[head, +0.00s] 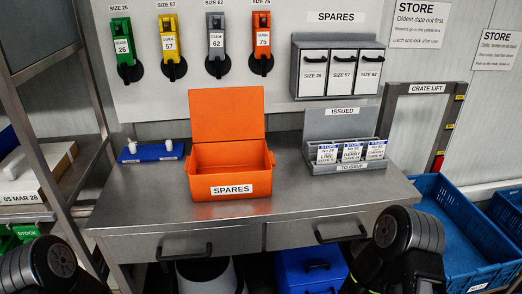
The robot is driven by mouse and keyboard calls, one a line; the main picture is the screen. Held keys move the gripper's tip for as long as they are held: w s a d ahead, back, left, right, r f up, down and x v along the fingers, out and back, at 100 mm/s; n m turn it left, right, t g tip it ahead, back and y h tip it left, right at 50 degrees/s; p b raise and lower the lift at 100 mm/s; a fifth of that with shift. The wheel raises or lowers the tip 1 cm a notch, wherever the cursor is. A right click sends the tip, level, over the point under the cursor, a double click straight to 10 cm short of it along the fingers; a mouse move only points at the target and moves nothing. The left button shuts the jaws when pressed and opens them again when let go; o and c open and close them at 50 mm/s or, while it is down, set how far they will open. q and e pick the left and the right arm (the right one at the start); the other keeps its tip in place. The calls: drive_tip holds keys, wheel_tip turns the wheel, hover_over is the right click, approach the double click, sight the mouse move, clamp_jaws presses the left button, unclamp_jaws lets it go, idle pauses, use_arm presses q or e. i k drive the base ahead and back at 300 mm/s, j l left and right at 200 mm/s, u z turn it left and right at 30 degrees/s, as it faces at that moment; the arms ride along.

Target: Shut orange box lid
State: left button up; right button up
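The orange box (196,188) with a SPARES label stands on the grey metal bench. Its orange lid (227,114) is open, standing nearly upright at the back edge of the box. The inside of the box shows from above, and I see nothing in the part that is visible. Black links of my two arms show at the bottom left and bottom right. Neither gripper shows, so I cannot see their fingers. Nothing of mine touches the box or lid.
A blue tray (152,152) with small white items lies left of the box. A grey ISSUED rack (341,123) with cards stands on the right. Guides hang on the wall behind. The bench top (290,197) is clear in front. A blue crate (450,215) stands at the right.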

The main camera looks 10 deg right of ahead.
sight(231, 113)
drive_tip(key=i+j+z, duration=0.75)
drive_tip(key=j, duration=0.15)
